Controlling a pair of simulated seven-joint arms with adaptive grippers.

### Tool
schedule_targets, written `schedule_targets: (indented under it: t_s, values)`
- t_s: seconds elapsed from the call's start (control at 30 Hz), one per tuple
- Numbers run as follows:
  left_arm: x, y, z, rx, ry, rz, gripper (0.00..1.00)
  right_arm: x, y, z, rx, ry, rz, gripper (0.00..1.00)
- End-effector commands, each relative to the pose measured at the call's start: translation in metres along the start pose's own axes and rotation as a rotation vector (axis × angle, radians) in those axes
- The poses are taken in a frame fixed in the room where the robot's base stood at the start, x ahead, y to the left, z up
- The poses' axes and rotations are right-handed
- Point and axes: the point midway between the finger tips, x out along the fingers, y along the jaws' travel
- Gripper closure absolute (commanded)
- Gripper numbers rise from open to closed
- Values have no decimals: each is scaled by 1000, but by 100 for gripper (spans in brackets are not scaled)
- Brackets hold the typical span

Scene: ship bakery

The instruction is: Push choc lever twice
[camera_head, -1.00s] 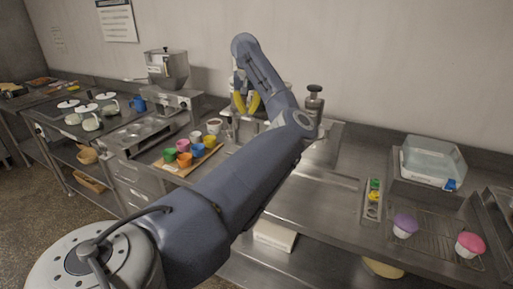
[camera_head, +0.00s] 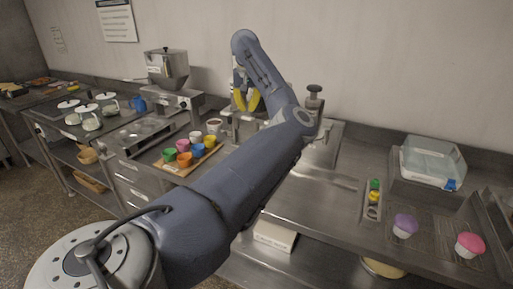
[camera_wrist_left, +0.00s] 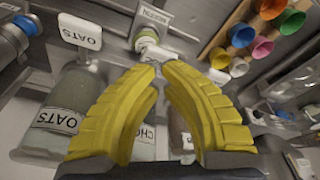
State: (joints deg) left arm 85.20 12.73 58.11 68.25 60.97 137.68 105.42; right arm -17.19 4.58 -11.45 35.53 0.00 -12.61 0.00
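My left gripper (camera_head: 247,108) hangs fingers-down in the head view, over the dispensers at the back of the counter. In the left wrist view its yellow fingers (camera_wrist_left: 160,68) are apart with a narrow gap at the tips and nothing between them. A jar with a label reading "CHO" (camera_wrist_left: 148,133) shows between and behind the fingers, mostly hidden by them. A pale fitting (camera_wrist_left: 150,42) lies just beyond the fingertips; I cannot tell whether it is the choc lever or whether they touch it. My right gripper is not in view.
Coloured cups stand on a wooden board (camera_head: 172,168) left of my arm. A clear bin (camera_head: 432,160) and purple (camera_head: 405,224) and pink (camera_head: 469,243) cups are on the right.

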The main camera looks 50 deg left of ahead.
Motion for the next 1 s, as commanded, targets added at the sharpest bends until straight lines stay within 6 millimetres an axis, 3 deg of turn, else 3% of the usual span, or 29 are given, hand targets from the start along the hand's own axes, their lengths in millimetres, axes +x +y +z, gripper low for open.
schedule_targets:
  t_s: [1.0]
  values:
    - [30,0,6,0,0,-1,100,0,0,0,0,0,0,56]
